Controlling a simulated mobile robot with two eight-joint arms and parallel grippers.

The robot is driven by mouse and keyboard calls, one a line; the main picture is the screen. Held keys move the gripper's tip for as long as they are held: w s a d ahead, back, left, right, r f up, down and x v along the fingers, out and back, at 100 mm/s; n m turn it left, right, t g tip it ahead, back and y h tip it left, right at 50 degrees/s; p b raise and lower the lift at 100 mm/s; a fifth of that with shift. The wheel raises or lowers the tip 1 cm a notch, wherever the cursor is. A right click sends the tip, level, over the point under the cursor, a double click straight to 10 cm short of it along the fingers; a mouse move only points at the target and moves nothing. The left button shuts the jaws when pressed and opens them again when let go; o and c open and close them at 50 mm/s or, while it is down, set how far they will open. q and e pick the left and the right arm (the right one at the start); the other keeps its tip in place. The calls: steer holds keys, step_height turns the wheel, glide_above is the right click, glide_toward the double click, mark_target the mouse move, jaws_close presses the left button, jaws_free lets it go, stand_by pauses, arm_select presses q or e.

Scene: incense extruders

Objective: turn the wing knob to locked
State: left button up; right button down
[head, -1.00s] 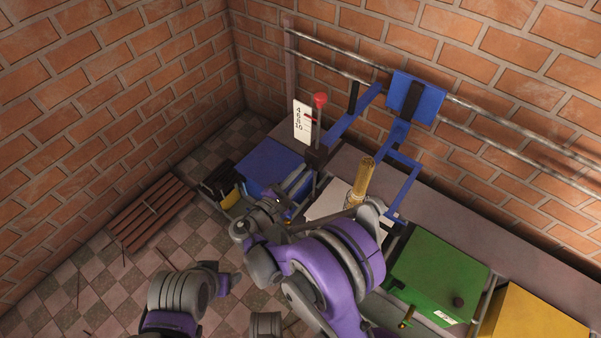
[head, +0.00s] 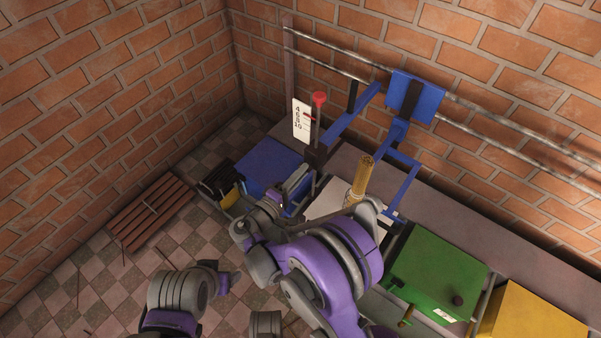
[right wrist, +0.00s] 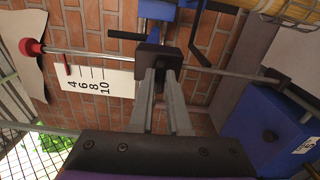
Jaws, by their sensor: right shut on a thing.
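My right gripper (head: 302,178) reaches toward the dark block at the foot of the red-tipped lever. In the right wrist view its two grey fingers (right wrist: 161,80) are shut on a small dark piece at the block's near face, which I take to be the wing knob (right wrist: 160,69). The fingers hide most of it, so its angle and any locked mark cannot be read. The dark block (right wrist: 153,57) also shows in the head view (head: 316,156). My left arm shows low in the head view; its gripper cannot be made out.
A red-balled lever (head: 319,97) stands beside a white scale card (head: 301,121). A blue box (head: 267,163) lies close to my right gripper. A brass cylinder (head: 363,178), blue crank arms (head: 402,178), green box (head: 436,270) and yellow box (head: 530,318) stand to the right.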

steer(key=shift+m, duration=0.4)
steer(key=c, duration=0.9)
jaws_free()
steer(key=shift+d, duration=0.1)
